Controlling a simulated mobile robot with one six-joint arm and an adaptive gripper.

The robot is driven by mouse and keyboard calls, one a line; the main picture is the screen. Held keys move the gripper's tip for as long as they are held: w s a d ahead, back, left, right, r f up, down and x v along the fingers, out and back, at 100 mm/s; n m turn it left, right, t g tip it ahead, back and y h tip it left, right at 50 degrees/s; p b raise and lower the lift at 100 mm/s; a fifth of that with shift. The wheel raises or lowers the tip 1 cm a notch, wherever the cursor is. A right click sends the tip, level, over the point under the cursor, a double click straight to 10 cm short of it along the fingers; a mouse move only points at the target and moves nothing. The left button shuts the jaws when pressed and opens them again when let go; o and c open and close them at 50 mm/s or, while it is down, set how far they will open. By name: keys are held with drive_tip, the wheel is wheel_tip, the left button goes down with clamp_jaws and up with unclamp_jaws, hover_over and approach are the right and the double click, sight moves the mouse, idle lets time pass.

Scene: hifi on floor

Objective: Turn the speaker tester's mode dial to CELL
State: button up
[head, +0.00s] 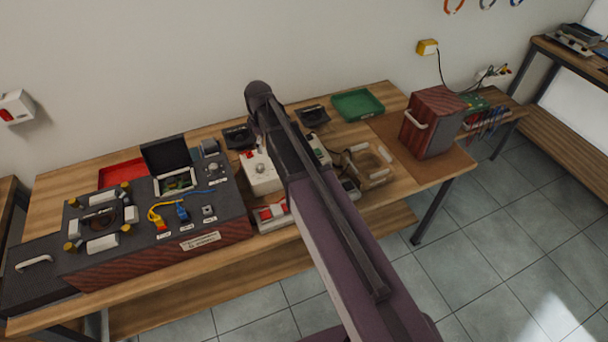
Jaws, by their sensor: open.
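A white box (261,179) with a small round knob on top stands mid-bench, just left of my arm, which covers its right side. It may be the speaker tester, but its lettering and dial setting are too small to read. A pale device (319,150) shows partly just right of my arm. I cannot tell whether it has a dial. My arm rises from the bottom of the head view to a dark joint above the bench. My gripper is not visible; the arm hides the space behind it.
A large dark speaker cabinet (150,255) with parts and cables on it fills the bench's left. A red tray (122,172), a green tray (358,105), a clear tray (372,165) and a wooden speaker box (432,122) also stand on the bench (70,190). Tiled floor is clear in front.

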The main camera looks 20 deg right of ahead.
drive_tip(key=s+d+r+m+p, duration=0.1)
drive_tip(key=s+d+m, duration=0.2)
drive_tip(key=s, duration=0.6)
drive_tip(key=s+d+r+m+p, duration=0.1)
drive_tip(key=s+d+m, duration=0.3)
drive_tip(key=s+m, duration=0.3)
drive_tip(key=shift+s+d+r+m, duration=0.15)
drive_tip(key=shift+s+d+m, duration=0.15)
drive_tip(key=shift+s, duration=1.15)
drive_tip(key=shift+s, duration=0.15)
